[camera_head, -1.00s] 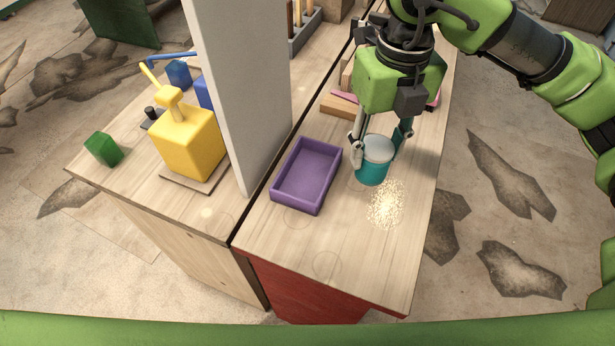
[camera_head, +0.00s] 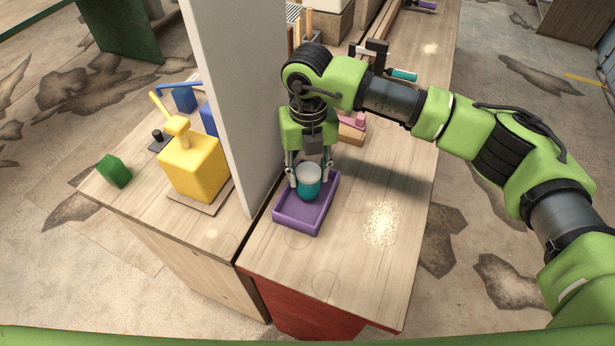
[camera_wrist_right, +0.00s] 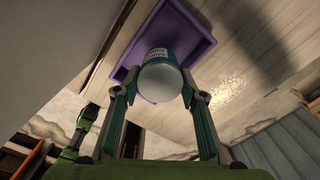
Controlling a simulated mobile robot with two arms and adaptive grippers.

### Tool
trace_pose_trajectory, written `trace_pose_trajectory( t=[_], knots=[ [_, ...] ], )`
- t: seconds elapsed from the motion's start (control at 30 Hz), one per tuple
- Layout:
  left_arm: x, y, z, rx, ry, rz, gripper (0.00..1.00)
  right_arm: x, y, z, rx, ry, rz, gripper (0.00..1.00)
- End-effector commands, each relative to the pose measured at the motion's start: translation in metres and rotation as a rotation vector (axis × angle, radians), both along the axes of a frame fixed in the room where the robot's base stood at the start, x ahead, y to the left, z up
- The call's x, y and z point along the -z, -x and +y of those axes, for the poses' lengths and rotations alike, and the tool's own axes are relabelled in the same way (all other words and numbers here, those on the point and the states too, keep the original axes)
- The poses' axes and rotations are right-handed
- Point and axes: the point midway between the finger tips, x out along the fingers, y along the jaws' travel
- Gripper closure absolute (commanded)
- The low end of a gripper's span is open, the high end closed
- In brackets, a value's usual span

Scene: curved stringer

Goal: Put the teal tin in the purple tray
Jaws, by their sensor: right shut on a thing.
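The teal tin (camera_head: 308,186) has a pale lid and is held between the fingers of my right gripper (camera_head: 307,178). In the head view it overlaps the purple tray (camera_head: 290,222), over the tray's far part. The right wrist view shows the tin (camera_wrist_right: 158,64) between the fingertips of the right gripper (camera_wrist_right: 158,84), with the tray (camera_wrist_right: 194,28) behind it. I cannot tell whether the tin touches the tray floor.
A tall grey panel (camera_head: 236,100) stands close left of the tray. Pale grains (camera_head: 381,224) lie scattered to its right. Wooden and pink blocks (camera_head: 351,130) sit behind. A yellow container (camera_head: 195,166) and a green block (camera_head: 115,171) are beyond the panel. The table front is clear.

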Motion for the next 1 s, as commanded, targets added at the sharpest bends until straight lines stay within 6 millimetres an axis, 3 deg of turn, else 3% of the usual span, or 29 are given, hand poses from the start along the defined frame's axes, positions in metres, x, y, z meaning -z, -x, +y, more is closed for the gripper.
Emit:
trace_pose_trajectory(
  t=[0.23, 0.63, 0.67, 0.7, 1.0],
  knots=[
    [-0.009, 0.0, 0.0, 0.0, 0.0, 0.0, 0.43, 0.031, -0.001, 0.002, 0.001, 0.001, 0.002, 0.87],
    [-0.002, 0.0, 0.001, 0.0, -0.001, 0.0, 0.43, 0.039, -0.002, 0.002, 0.0, 0.001, 0.0, 0.87],
    [-0.004, 0.0, 0.001, 0.0, -0.001, 0.0, 0.43, 0.037, -0.002, 0.002, 0.0, 0.001, 0.0, 0.54],
    [-0.004, 0.0, 0.001, 0.0, -0.001, 0.0, 0.43, 0.037, -0.002, 0.002, 0.0, 0.001, 0.0, 0.45],
    [-0.005, 0.0, 0.002, 0.0, -0.002, 0.0, 0.43, 0.037, -0.002, 0.002, 0.0, 0.001, 0.001, 0.45]
  ],
)
